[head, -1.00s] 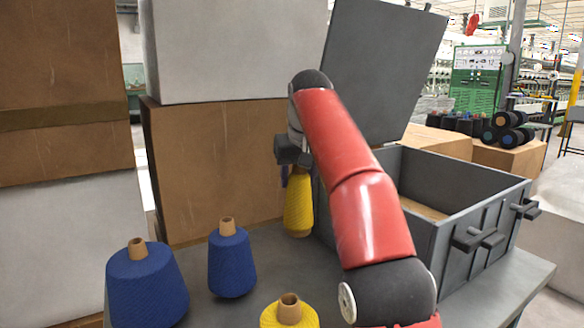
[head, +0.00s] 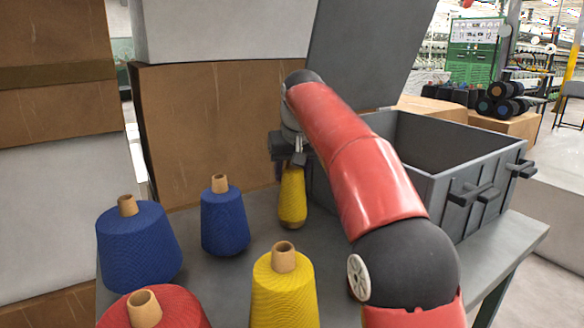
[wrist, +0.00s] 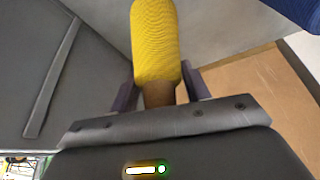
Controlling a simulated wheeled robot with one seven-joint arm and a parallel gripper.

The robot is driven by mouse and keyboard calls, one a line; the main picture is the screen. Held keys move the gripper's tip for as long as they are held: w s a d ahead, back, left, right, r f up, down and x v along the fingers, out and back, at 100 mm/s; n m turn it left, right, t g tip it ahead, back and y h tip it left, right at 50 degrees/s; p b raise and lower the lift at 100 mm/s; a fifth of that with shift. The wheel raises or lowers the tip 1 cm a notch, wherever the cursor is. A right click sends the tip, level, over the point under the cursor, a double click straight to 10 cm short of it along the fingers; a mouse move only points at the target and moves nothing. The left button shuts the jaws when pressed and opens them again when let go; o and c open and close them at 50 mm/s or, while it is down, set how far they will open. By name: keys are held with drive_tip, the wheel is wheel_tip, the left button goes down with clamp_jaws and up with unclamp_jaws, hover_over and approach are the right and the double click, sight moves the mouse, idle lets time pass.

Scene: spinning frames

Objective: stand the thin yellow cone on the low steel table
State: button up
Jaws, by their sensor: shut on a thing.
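The thin yellow cone (head: 292,198) hangs upright below my gripper (head: 289,160), close over or on the far part of the grey steel table (head: 225,280). I cannot tell whether its base touches the table. In the wrist view my gripper (wrist: 157,80) is shut on the cone's tan tube, with a dark finger on each side. The yellow body (wrist: 155,40) of the cone extends beyond the fingers.
A wider yellow cone (head: 284,295), two blue cones (head: 140,250) (head: 223,222) and a red cone (head: 165,312) stand nearer or left. An open grey crate (head: 400,195) is right of the held cone, partly behind my arm. A brown box (head: 215,140) stands behind.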

drive_tip(key=shift+f, duration=0.45)
idle(0.4)
drive_tip(key=o, duration=1.5)
drive_tip(key=shift+c, duration=0.2)
drive_tip(key=p+v, duration=0.1)
drive_tip(key=v, duration=0.6)
drive_tip(key=shift+s+r+p, duration=0.1)
drive_tip(key=shift+r+p, duration=0.25)
drive_tip(key=shift+s, duration=0.1)
